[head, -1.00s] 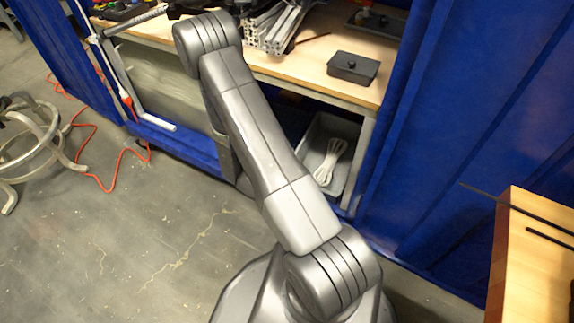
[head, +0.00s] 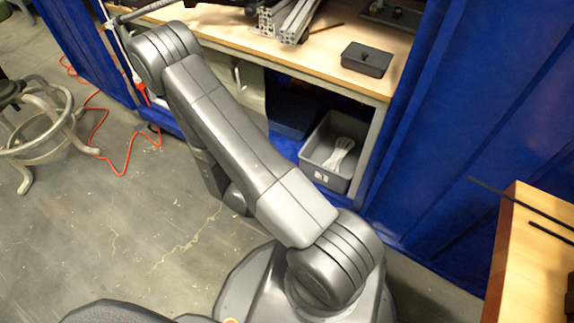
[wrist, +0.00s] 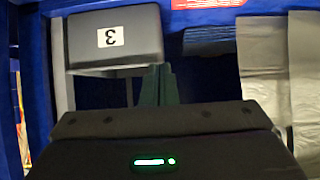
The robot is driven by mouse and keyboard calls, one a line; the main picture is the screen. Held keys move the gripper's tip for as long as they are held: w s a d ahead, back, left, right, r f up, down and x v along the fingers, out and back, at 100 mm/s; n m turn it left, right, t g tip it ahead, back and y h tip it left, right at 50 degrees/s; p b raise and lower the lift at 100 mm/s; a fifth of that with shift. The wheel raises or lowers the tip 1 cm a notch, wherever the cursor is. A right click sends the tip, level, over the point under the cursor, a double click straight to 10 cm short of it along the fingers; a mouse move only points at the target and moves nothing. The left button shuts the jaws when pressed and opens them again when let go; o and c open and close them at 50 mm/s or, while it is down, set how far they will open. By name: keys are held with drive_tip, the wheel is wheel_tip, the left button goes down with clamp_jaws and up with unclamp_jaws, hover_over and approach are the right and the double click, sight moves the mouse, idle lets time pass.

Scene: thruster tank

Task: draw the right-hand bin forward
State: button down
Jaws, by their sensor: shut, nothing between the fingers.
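The right-hand bin is a grey open bin (head: 314,170) on the low shelf under the bench. It holds a bundle of pale cord (head: 341,152). The wrist view looks upside down and shows a grey bin front (wrist: 140,45) at upper left, with a white label marked 3 (wrist: 111,37). My gripper (wrist: 158,72) is shut and empty. Its dark fingertips overlap the bin's lower right corner in that picture; I cannot tell whether they touch. In the head view my gripper is hidden behind my arm.
A wooden bench top (head: 245,45) with metal profiles (head: 290,18) and a black lidded box (head: 366,60) is above. Blue curtain (head: 480,120) flanks the right. A wooden table (head: 530,240) is at lower right.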

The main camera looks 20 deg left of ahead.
drive_tip(key=s, duration=0.1)
drive_tip(key=p, duration=0.2)
approach(318, 130)
drive_tip(key=s+f, duration=0.2)
drive_tip(key=s, duration=0.2)
drive_tip(key=shift+n+y, duration=0.3)
drive_tip(key=w+b, duration=0.1)
drive_tip(key=w, duration=0.3)
drive_tip(key=w+d+b, duration=0.1)
drive_tip(key=w, duration=0.6)
drive_tip(key=shift+w+d+f+b, duration=0.25)
drive_tip(key=shift+w+f+b, duration=0.1)
drive_tip(key=shift+f+b, duration=0.05)
drive_tip(key=shift+s+f, duration=0.1)
drive_tip(key=shift+f, duration=0.1)
drive_tip(key=shift+f, duration=0.1)
